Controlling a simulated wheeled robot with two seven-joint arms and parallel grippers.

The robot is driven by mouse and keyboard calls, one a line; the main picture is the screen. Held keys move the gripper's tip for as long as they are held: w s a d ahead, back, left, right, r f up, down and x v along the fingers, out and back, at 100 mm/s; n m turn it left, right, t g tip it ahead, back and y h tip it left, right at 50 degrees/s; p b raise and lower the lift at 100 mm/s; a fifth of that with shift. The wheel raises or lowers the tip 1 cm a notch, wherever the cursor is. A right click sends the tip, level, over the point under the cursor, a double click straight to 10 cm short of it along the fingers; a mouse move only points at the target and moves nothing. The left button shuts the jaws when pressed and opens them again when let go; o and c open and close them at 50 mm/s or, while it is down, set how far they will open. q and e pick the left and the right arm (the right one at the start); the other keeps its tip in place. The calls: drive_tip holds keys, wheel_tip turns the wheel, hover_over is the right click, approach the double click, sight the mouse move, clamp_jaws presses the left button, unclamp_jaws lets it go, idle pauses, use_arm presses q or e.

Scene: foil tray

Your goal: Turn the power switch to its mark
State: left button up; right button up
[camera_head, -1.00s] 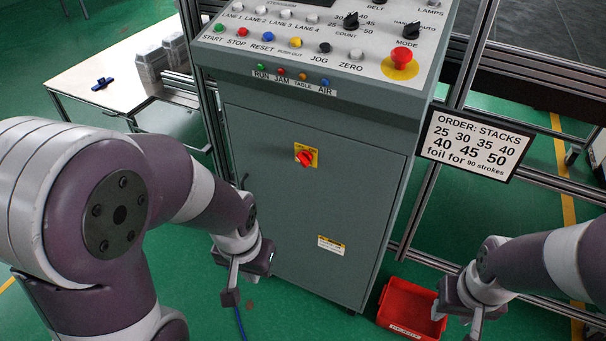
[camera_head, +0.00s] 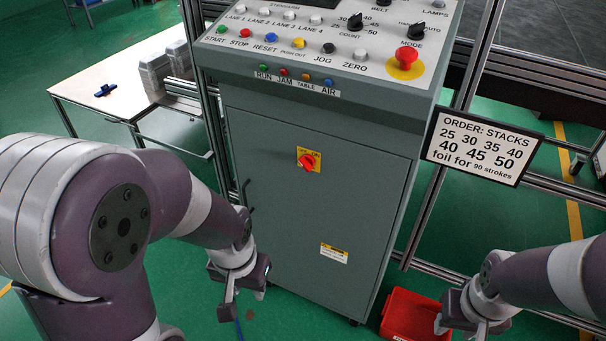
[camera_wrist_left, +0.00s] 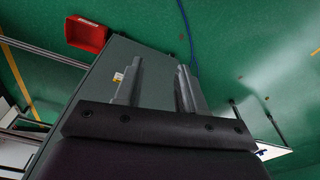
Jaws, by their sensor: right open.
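The power switch (camera_head: 307,161) is a red rotary knob on a yellow plate, on the front door of the grey-green cabinet (camera_head: 300,215). OFF and ON marks show at the top of the plate. The knob looks tilted, but its exact setting is too small to tell. My left gripper (camera_head: 230,308) hangs low beside the cabinet's left side, below and left of the switch, touching nothing visible. In the left wrist view its two fingers (camera_wrist_left: 157,80) stand apart with nothing between them. My right gripper (camera_head: 455,330) is open and empty at the lower right, near the red bin.
The sloped control panel (camera_head: 330,75) with buttons, knobs and a red emergency button (camera_head: 406,57) juts out above the door. An order sign (camera_head: 480,148) hangs right of it. A red bin (camera_head: 405,310) sits on the floor. A white table (camera_head: 100,75) stands left.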

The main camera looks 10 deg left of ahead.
use_arm(q)
wheel_tip(320, 180, down, 9)
drive_tip(key=w+a+b, duration=0.2)
drive_tip(key=b, duration=0.3)
drive_tip(key=n+t+h+b, duration=0.4)
drive_tip(key=n+t+b, duration=0.25)
drive_tip(key=t, duration=0.95)
approach(303, 166)
drive_tip(key=b+x, duration=0.2)
drive_tip(key=x, duration=0.6)
drive_tip(key=shift+w+d, duration=0.1)
drive_tip(key=shift+w, duration=0.05)
use_arm(e)
wheel_tip(303, 166, down, 17)
use_arm(q)
drive_tip(key=shift+c, duration=0.3)
clamp_jaws()
